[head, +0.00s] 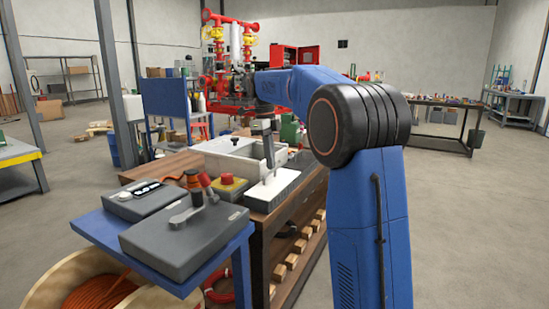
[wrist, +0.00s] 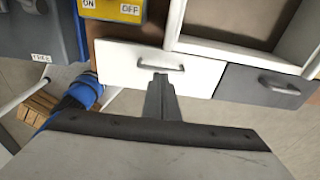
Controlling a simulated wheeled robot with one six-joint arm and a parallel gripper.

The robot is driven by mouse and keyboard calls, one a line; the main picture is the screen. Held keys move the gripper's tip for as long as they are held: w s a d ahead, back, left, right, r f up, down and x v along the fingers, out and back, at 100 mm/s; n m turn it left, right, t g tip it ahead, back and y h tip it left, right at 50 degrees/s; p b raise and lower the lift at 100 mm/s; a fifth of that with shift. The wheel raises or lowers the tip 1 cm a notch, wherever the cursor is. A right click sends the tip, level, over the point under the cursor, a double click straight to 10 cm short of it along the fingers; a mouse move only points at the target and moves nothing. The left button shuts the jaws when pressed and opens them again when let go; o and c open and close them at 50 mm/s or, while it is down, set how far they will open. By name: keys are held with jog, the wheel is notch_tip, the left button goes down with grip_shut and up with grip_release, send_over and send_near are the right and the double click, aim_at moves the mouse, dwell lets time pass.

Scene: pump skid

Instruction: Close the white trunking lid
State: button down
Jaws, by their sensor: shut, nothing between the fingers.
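The white lid (wrist: 200,62) is a plain white panel with a grey bar handle (wrist: 148,63) in the wrist view. In the head view its white face (head: 259,195) shows on the bench, just right of the yellow button box. My gripper (wrist: 160,78) is shut and empty, its fingertips just below the handle in the wrist view. In the head view my gripper (head: 270,176) points down over the white face. I cannot tell whether the tips touch it. The lid's hinge line and exact angle are not clear.
A grey panel with a handle (wrist: 265,86) lies right of the white one. An open white-walled box (head: 236,163) stands behind. A yellow ON/OFF box (wrist: 115,8) with a red button sits close left. Grey control boxes with levers (head: 185,240) stand in front.

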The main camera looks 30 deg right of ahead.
jog(key=shift+w+a+f, duration=0.25)
jog(key=shift+w+f, duration=0.1)
jog(key=shift+w+a+f+g+h, duration=0.15)
jog(key=shift+w+f+g+h, duration=0.2)
jog(key=shift+g, duration=0.25)
jog(key=shift+s, duration=0.1)
jog(key=v, duration=1.2)
jog(key=shift+a, duration=0.15)
jog(key=s+a+f+n+t, duration=0.25)
jog(key=s+n, duration=0.55)
jog(key=s, duration=0.4)
jog(key=s+a+f+n+t, duration=0.15)
jog(key=s+f+n, duration=0.25)
jog(key=s+n, duration=0.55)
jog(key=s+a+f+n+t+y, duration=0.1)
jog(key=s+a+f+n+t, duration=0.2)
jog(key=s+f+n, duration=0.8)
jog(key=s+f, duration=0.9)
jog(key=s, duration=0.3)
jog(key=shift+f, duration=0.35)
